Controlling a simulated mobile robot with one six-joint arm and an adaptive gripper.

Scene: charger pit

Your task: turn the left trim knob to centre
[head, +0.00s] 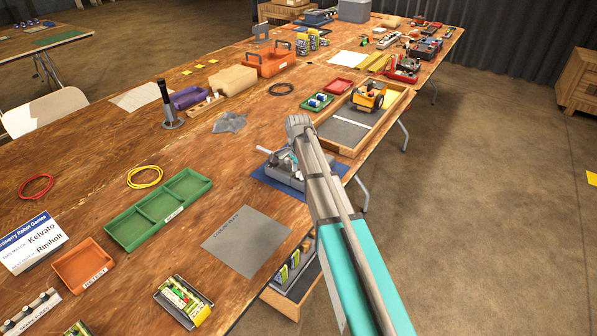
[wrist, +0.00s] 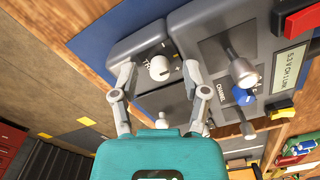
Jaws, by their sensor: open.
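The grey control unit (wrist: 210,38) lies on a blue mat (wrist: 110,25); in the head view the unit (head: 282,176) sits near the table's right edge, partly hidden by my arm. In the wrist view a round white knob (wrist: 159,68) stands on its grey end block, with a partly readable label starting "TR" beside it. I take this as the trim knob; its exact pointer direction is too small to tell. My gripper (wrist: 158,72) is open, one fingertip on each side of the knob, with visible gaps. In the head view the fingers are mostly hidden.
Close to the knob are metal sticks (wrist: 243,72), a blue knob (wrist: 243,95) marked like a channel selector, and a red switch (wrist: 300,22). A wooden-framed tray (head: 344,131) lies beyond the unit. A grey sheet (head: 246,241) lies flat on the near side.

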